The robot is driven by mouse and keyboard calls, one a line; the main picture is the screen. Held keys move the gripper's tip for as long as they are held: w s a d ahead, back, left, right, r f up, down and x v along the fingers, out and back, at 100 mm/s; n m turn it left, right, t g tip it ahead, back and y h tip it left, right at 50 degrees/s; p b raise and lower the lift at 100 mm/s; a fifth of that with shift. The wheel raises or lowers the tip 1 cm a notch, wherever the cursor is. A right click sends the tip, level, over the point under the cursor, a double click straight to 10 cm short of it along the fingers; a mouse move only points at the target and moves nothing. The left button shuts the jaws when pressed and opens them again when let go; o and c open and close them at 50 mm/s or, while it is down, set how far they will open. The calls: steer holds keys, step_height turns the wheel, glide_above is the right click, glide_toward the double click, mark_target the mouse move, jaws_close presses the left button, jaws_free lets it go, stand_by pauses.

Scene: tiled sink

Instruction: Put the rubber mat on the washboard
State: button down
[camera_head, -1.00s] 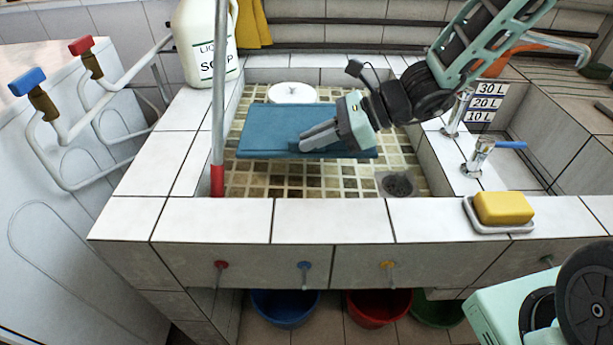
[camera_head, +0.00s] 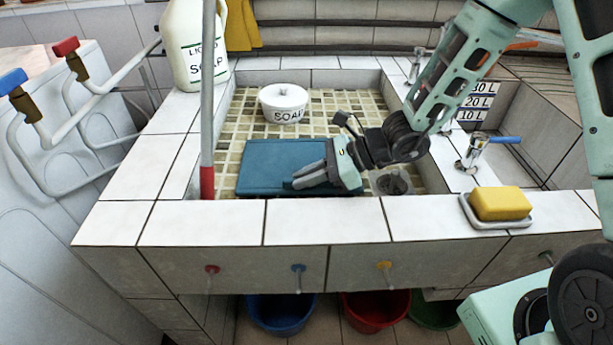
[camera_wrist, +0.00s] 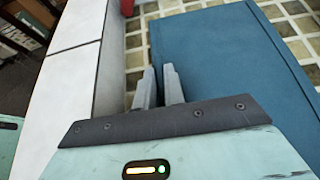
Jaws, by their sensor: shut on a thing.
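A flat blue rectangular slab, which I take as the rubber mat (camera_head: 275,158), is in the sink basin close to its front wall. My gripper (camera_head: 298,182) is shut on it near its front edge; the fingers lie low and point left. In the wrist view, the fingers (camera_wrist: 160,88) are close together at the edge of the mat (camera_wrist: 225,50), beside the white tiled rim. I cannot tell whether the mat touches the basin floor. I cannot pick out a separate washboard; it may be hidden.
A drain (camera_head: 394,183) is to the right. A red-ended pole (camera_head: 207,180) stands left. A yellow soap bar (camera_head: 500,203) sits on the front right rim (camera_head: 410,222).

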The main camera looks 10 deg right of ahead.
steer(key=shift+f, duration=0.1)
steer(key=c, duration=1.5)
jaws_free()
